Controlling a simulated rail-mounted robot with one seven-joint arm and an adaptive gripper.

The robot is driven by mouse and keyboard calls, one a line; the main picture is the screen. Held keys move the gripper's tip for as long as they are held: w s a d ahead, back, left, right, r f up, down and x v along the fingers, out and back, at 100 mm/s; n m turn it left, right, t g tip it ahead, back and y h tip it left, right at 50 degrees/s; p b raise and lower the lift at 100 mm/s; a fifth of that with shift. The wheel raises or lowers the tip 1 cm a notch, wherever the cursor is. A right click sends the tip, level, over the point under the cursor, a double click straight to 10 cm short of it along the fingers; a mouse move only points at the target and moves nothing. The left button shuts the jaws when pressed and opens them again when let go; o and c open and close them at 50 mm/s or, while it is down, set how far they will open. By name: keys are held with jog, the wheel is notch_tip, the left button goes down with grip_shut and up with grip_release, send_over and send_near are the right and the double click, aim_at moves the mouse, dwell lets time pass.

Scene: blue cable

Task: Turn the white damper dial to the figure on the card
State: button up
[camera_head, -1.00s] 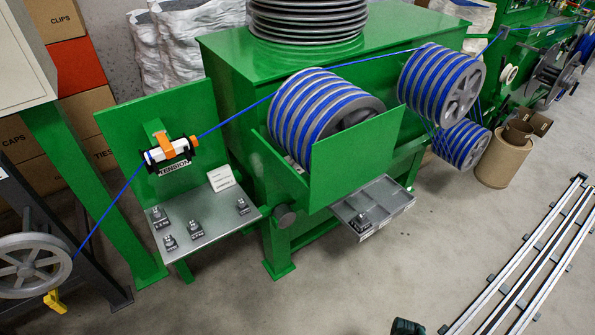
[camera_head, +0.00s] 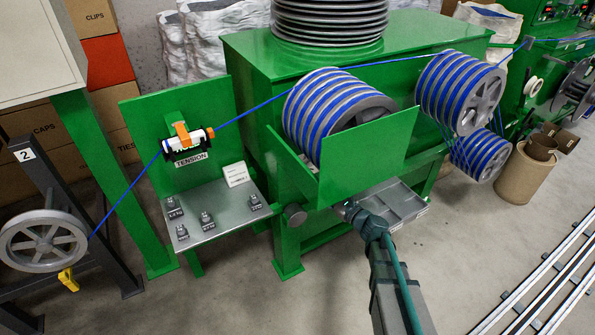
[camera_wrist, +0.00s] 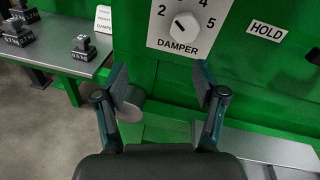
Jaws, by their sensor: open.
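The white damper dial (camera_wrist: 187,25) is near the top of the wrist view, on a white plate (camera_wrist: 165,42) lettered DAMPER. Figures 2, 4 and 5 are readable; the top of the plate is cut off. A dark mark on the dial points up-left, roughly toward 2. A small white card (camera_wrist: 103,18) stands at the upper left; its writing is too small to read. It also shows in the head view (camera_head: 236,174). My gripper (camera_wrist: 160,78) is open and empty, its fingertips apart, below the dial in the picture and not touching it.
A grey shelf (camera_head: 222,225) with several small weights is left of my gripper. A grey round knob (camera_head: 295,214) juts out by the shelf. A grey tray (camera_head: 405,208) lies beside my arm. A HOLD label (camera_wrist: 267,31) is right of the dial.

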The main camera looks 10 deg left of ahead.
aim_at(314, 169)
jog(key=w+a+m, duration=0.2)
jog(key=w, duration=0.1)
jog(key=w+a+m+t+p, duration=0.1)
jog(key=w+a, duration=0.1)
jog(key=w, duration=0.2)
jog(key=w+a+r+m+t+h+p, duration=0.1)
jog(key=w+m, duration=0.1)
jog(key=w, duration=0.1)
jog(key=shift+w+a+r+m, duration=0.1)
jog(key=shift+w+a+m, duration=0.05)
jog(key=shift+a+m, duration=0.2)
jog(key=c, duration=1.1)
